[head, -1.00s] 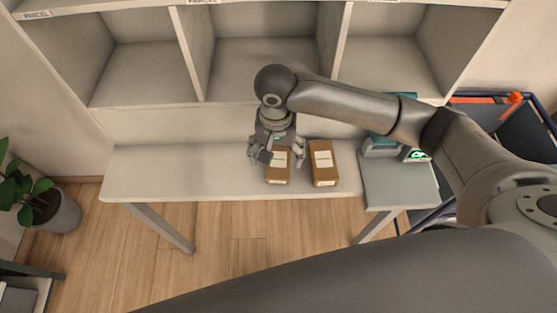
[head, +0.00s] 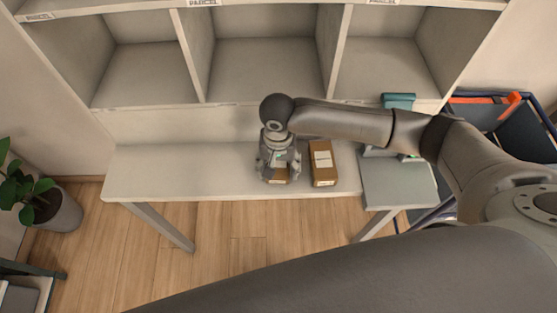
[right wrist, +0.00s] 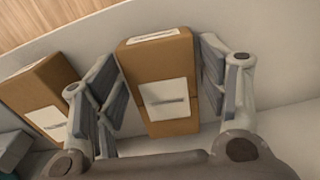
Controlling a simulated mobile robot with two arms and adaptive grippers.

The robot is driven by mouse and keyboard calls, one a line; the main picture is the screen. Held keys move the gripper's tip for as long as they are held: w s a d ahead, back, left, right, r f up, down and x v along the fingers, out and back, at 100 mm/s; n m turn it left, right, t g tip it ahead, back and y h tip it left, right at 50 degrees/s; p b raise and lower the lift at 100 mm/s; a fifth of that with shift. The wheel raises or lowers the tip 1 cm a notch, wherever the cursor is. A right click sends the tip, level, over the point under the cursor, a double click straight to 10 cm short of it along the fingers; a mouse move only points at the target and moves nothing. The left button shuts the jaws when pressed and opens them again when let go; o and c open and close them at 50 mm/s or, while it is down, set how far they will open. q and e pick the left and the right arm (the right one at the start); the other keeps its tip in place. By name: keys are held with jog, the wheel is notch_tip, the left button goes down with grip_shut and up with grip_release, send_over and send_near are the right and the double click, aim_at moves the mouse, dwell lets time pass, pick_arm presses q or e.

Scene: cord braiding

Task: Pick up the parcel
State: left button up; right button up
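Two brown cardboard parcels with white labels lie side by side on the pale table. The left parcel (head: 279,181) is partly hidden under my right gripper (head: 279,173). The other parcel (head: 323,163) lies just to its right, clear of the gripper. In the right wrist view the gripped-over parcel (right wrist: 158,65) sits between the two fingers, one along each side. The fingers look open, with only narrow gaps to the parcel's sides; contact cannot be made out. The other parcel (right wrist: 42,98) shows at the left, outside the fingers. My left gripper is not in view.
The table (head: 180,172) is clear on its left. A shelf unit (head: 150,75) with open, empty-looking compartments stands behind it. A grey-topped stand (head: 400,186) with a teal device is at the right, near a dark crate (head: 525,130). A potted plant (head: 55,212) stands left.

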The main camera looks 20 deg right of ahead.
jog(key=c, duration=0.6)
jog(key=shift+r, duration=0.55)
jog(key=s+d+r, duration=0.4)
jog(key=s+r, duration=0.8)
jog(key=s, duration=0.1)
jog(key=shift+s+b, duration=0.25)
jog(key=shift+b, duration=0.1)
